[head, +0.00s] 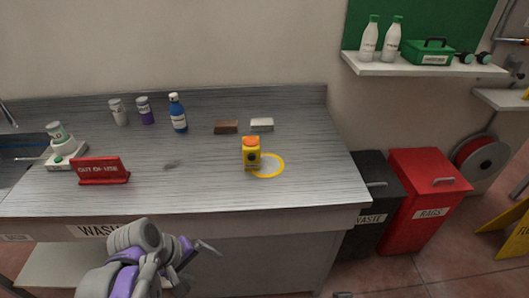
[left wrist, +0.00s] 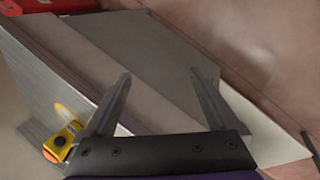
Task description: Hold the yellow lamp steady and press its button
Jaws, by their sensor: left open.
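The yellow lamp (head: 251,157) stands upright on the grey counter (head: 215,195), with an orange button (head: 250,142) on its top. A yellow ring (head: 282,169) lies on the counter at its right, partly behind the lamp. In the left wrist view, the lamp (left wrist: 56,146) shows at the lower left, outside the jaws. My left gripper (head: 207,248) is in front of the counter's front edge, left of the lamp and apart from it. Its fingers (left wrist: 163,92) are spread and empty in the left wrist view. My right gripper is not in view.
A red sign (head: 101,172), a blue bottle (head: 179,115), a brown block (head: 226,127) and a pale block (head: 262,124) stand on the counter. A grey bin (head: 375,205) and a red bin (head: 427,190) stand at its right. The counter's front middle is clear.

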